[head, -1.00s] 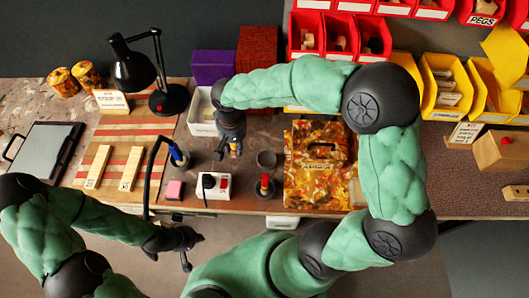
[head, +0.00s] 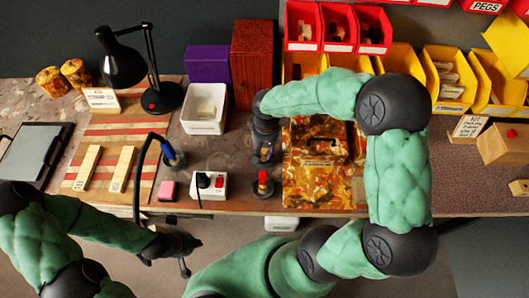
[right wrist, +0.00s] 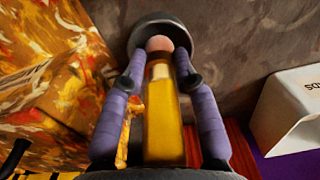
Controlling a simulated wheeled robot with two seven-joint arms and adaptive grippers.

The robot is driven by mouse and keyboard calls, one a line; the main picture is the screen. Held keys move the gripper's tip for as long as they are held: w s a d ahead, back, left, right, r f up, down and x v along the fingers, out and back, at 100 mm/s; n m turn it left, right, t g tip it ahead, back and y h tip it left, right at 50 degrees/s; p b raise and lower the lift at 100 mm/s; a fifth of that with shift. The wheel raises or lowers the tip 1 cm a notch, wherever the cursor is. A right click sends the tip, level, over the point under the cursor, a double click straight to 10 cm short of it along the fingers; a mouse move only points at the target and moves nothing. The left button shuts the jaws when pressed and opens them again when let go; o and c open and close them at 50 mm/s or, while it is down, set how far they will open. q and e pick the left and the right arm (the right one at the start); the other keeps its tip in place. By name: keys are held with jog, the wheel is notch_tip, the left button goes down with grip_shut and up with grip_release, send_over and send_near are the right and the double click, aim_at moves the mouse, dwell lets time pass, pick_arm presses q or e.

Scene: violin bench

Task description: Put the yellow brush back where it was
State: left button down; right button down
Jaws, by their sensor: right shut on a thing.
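The yellow brush (right wrist: 163,125) is between the two purple-padded fingers of my right gripper (right wrist: 159,82) in the right wrist view. Its pale pinkish tip points at a dark round cup (right wrist: 148,32) and overlaps the cup's opening; I cannot tell how deep it is. In the head view my right gripper (head: 264,150) is over the bench just left of the orange-brown patterned case, and it mostly hides the cup and brush. My left gripper (head: 190,256) is open and empty in front of the bench edge.
The patterned case (head: 305,185) is close on the right. A red-topped holder (head: 263,184) and a white switch box (head: 210,187) stand in front. A blue-handled tool (head: 172,156) stands to the left. A white bin (head: 204,110) and purple box (head: 208,64) are behind.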

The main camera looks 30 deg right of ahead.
pick_arm(q)
jog(key=shift+f, duration=0.4)
pick_arm(e)
jog(key=shift+f, duration=0.55)
jog(key=shift+f, duration=0.1)
jog(key=c, duration=1)
grip_release()
pick_arm(q)
jog(key=shift+f, duration=0.1)
pick_arm(e)
jog(key=shift+o, duration=0.2)
notch_tip(320, 180, up, 11)
jog(key=p, duration=0.4)
jog(key=shift+f, duration=0.15)
pick_arm(q)
jog(key=shift+r, duration=2.4)
pick_arm(e)
jog(key=shift+s+d+r, duration=0.1)
jog(key=shift+r, duration=0.65)
pick_arm(q)
jog(key=shift+p, duration=0.3)
